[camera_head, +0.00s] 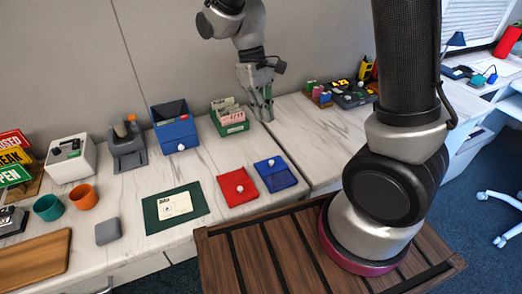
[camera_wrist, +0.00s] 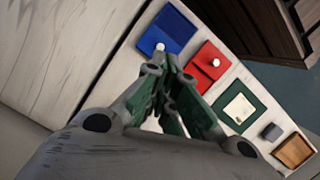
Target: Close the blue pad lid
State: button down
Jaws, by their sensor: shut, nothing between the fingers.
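The blue pad (camera_head: 280,178) lies flat on the white counter, right of the red pad (camera_head: 238,187). Its lid (camera_head: 263,166) carries a white knob and sits toward the back left, and a darker blue area shows at the front right. The blue pad also shows at the top of the wrist view (camera_wrist: 165,27), with its white knob near my fingertips in the picture; the depth between them is hard to judge. My gripper (camera_head: 268,117) is shut and empty, pointing down above the counter behind the pads; its fingers also show in the wrist view (camera_wrist: 172,68).
A green card box (camera_head: 232,128) stands left of my gripper, with a blue drawer box (camera_head: 176,138) farther left. A green mat with a white card (camera_head: 160,218) lies left of the red pad.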

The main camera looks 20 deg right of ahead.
jog(key=w+a+f, duration=0.3)
jog(key=f, duration=0.1)
send_near(264, 161)
jog(key=shift+n, duration=0.4)
jog(key=f, duration=0.1)
jog(key=w+a+f, duration=0.1)
jog(key=w+f, duration=0.1)
jog(key=f, duration=0.1)
jog(key=shift+a+f, duration=0.1)
jog(key=shift+a, duration=0.2)
jog(key=shift+s+d+f, duration=0.2)
jog(key=shift+s+d, duration=0.15)
jog(key=shift+s, duration=0.15)
jog(key=shift+s+d+f, duration=0.25)
jog(key=shift+s+d, duration=0.05)
jog(key=shift+s, duration=0.15)
jog(key=shift+s+d+f, duration=0.3)
jog(key=shift+s+d, duration=0.1)
jog(key=shift+s, duration=0.25)
jog(key=shift+s, duration=0.1)
